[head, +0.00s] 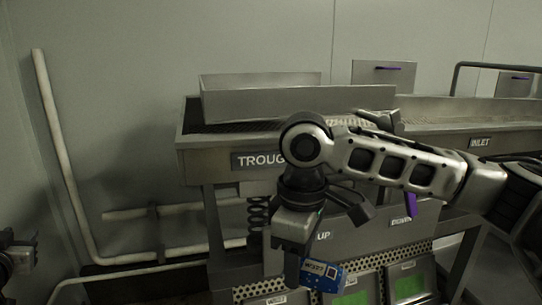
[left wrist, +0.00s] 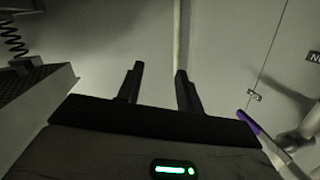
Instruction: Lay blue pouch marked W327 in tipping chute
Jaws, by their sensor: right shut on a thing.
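My right gripper (head: 298,262) hangs pointing down in front of the steel bench in the head view. It is shut on a blue pouch (head: 327,275), which juts out to the right below it. The pouch has a pale printed label, too small to read surely. My left gripper (head: 20,252) is at the far left edge of the head view, partly cut off. In the left wrist view its two dark fingers (left wrist: 158,78) stand apart with nothing between them. No part is clearly marked as the tipping chute, and I cannot tell which it is.
A steel bench labelled TROUG, partly hidden, (head: 262,160) carries a raised tray (head: 260,104). A section labelled INLET (head: 480,141) lies right. Pipes (head: 60,150) run along the left wall.

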